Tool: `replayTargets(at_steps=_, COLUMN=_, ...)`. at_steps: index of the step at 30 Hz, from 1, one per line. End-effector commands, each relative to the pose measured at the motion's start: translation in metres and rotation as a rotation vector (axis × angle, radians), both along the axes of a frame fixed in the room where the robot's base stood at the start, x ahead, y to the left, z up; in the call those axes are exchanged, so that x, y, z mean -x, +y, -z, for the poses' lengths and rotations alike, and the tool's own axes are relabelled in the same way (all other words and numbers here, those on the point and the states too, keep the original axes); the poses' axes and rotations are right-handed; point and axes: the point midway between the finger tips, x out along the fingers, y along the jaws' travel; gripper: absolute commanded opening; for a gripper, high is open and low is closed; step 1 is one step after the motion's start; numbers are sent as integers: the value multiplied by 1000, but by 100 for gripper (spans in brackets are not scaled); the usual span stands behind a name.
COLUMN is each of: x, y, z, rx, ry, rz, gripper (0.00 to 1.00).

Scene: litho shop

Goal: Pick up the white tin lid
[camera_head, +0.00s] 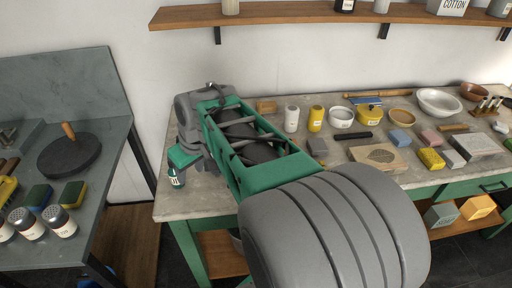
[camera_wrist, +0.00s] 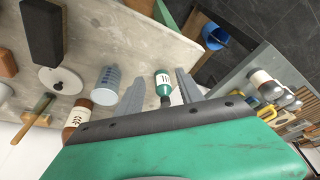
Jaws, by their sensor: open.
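A flat white disc with a small dark mark at its middle, which looks like the white tin lid (camera_wrist: 60,80), lies on the worktop in the wrist view. It is left of my gripper, apart from it and close to a black block. I cannot make it out in the head view, where my arm hides part of the bench. My gripper (camera_wrist: 158,92) is open, with its two grey fingers apart. A green bottle with a white label (camera_wrist: 163,80) shows between the fingers, and I see no grip on it. My gripper's fingers are hidden in the head view.
In the wrist view a grey ribbed container (camera_wrist: 105,85), a brown bottle (camera_wrist: 77,117) and the black block (camera_wrist: 41,35) surround the disc. The worktop (camera_head: 215,205) edge is near the green bottle. Tins, bowls and blocks crowd its right side. A side table (camera_head: 98,190) stands left across a gap.

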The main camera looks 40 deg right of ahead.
Motion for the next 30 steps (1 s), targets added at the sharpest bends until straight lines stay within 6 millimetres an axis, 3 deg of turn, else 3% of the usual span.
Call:
replayTargets(at_steps=1, x=-22, y=-48, z=10, rx=-12, ry=-9, rz=11, gripper=44)
replayTargets(at_steps=3, x=-43, y=-115, z=16, rx=-20, ry=-49, rz=-13, gripper=44)
replayTargets(at_steps=6, x=-49, y=-204, z=32, rx=-20, ry=-107, rz=-41, gripper=44)
replayTargets(at_steps=9, x=-41, y=-264, z=44, rx=-11, ry=-155, rz=-67, gripper=44)
replayTargets(at_steps=10, x=-39, y=-276, z=47, rx=-8, ry=-165, rz=-72, gripper=44)
replayTargets(at_steps=12, x=-35, y=-291, z=51, rx=-4, ry=-179, rz=-83, gripper=44)
replayTargets(at_steps=14, x=-38, y=-293, z=56, rx=-3, ry=-184, rz=-88, gripper=44)
replayTargets(at_steps=25, x=-68, y=-284, z=106, rx=-5, ry=-180, rz=-89, gripper=44)
replayTargets(at_steps=30, x=-74, y=-283, z=117, rx=-2, ry=-183, rz=-89, gripper=44)
